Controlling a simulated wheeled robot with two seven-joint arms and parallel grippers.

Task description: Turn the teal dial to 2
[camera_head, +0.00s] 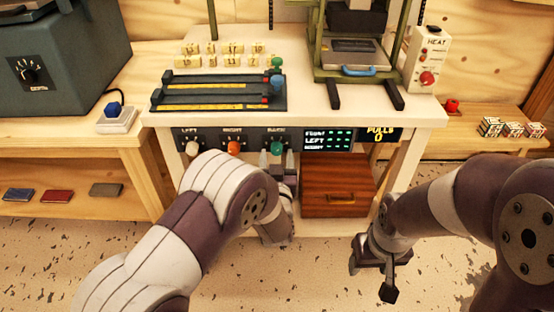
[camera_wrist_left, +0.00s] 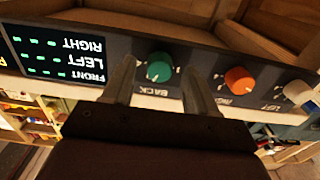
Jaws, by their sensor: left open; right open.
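The teal dial (camera_head: 277,148) is on the dark front panel of the white bench, under the label BACK. In the left wrist view the teal dial (camera_wrist_left: 159,67) shows between my left gripper's fingers, with a small gap on each side. My left gripper (camera_head: 276,159) is open at the panel, one finger on each side of the dial, and it also shows in the wrist view (camera_wrist_left: 159,72). The dial's scale numbers are too small to read. My right gripper (camera_head: 375,279) is open and empty, low in front of the bench at the right.
An orange dial (camera_head: 234,148) and a white dial (camera_head: 192,148) sit left of the teal one on the panel (camera_head: 214,136). A display (camera_head: 327,140) is to its right. A brown wooden drawer box (camera_head: 337,185) stands below. The floor in front is clear.

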